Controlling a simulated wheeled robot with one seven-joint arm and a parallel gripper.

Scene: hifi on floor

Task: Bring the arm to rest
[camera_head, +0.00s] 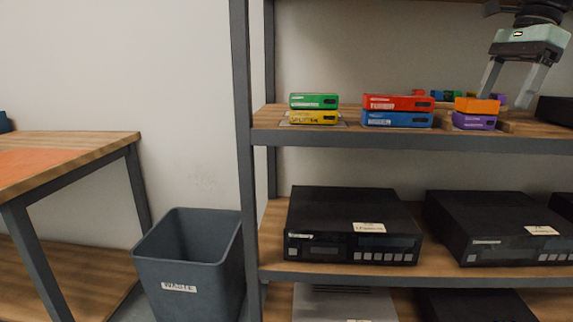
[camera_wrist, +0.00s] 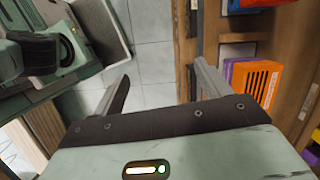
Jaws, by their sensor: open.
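My gripper (camera_head: 514,84) hangs at the upper right of the head view, in front of the upper shelf. Its two fingers point down and stand apart with nothing between them. Just below and to its left, an orange box (camera_head: 477,105) lies on a purple box (camera_head: 474,121) on that shelf. In the wrist view my gripper (camera_wrist: 166,72) is also open and empty, with floor tiles showing between the fingers. The orange box (camera_wrist: 255,83) is to the right of the right finger there.
The upper shelf (camera_head: 360,140) also holds a green box (camera_head: 314,101) on a yellow one (camera_head: 313,118) and a red box (camera_head: 398,103) on a blue one (camera_head: 397,119). Black devices (camera_head: 350,225) fill the shelf below. A waste bin (camera_head: 190,255) and a table (camera_head: 70,150) stand left.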

